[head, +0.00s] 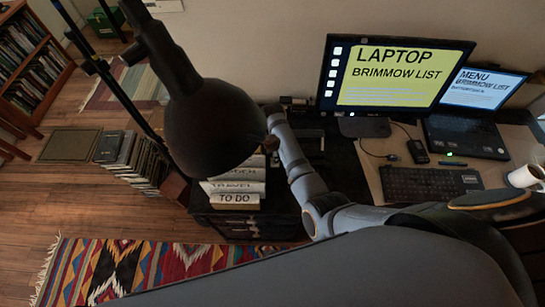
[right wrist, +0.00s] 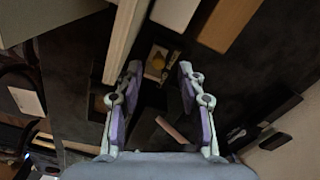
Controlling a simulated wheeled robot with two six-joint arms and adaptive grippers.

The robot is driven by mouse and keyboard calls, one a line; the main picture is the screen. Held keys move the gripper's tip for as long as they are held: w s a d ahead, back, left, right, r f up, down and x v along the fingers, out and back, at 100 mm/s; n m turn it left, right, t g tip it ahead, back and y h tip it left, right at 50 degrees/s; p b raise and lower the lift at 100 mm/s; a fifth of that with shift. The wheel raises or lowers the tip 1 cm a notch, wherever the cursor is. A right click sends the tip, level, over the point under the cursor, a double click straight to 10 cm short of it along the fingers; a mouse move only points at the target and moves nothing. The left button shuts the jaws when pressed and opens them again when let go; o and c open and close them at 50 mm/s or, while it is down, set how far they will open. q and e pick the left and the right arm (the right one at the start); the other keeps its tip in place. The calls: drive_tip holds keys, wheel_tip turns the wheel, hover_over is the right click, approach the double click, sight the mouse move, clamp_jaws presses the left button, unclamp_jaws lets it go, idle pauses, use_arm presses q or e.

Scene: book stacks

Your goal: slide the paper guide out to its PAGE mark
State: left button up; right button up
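I cannot make out the paper guide or its PAGE mark in either view. My right gripper (right wrist: 158,82) is open in the right wrist view, its two fingers well apart over a dark surface. A long pale bar (right wrist: 124,42) runs down close to the left finger; whether they touch I cannot tell. A small yellowish item (right wrist: 155,62) and a reddish-brown strip (right wrist: 172,130) show beyond and between the fingers. In the head view my right arm reaches left across the desk, and its gripper is hidden behind the black lamp. My left gripper is not in view.
The black lamp (head: 212,128) blocks the middle of the head view. A stack labelled TRAVEL and TO DO (head: 235,198) stands behind it. The desk holds a monitor (head: 395,75), laptop (head: 470,135), keyboard (head: 430,184) and mug (head: 525,177). Books (head: 135,160) stand on the floor left.

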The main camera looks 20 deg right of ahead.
drive_tip(key=r, duration=0.5)
drive_tip(key=shift+a, duration=0.2)
drive_tip(key=shift+f, duration=0.1)
drive_tip(key=f, duration=0.5)
drive_tip(key=d+f, duration=0.1)
drive_tip(key=f, duration=0.2)
drive_tip(key=shift+s+f, duration=0.1)
drive_tip(key=shift+s+d, duration=0.1)
drive_tip(key=shift+d, duration=0.25)
drive_tip(key=shift+d+r, duration=0.1)
drive_tip(key=shift+r, duration=0.25)
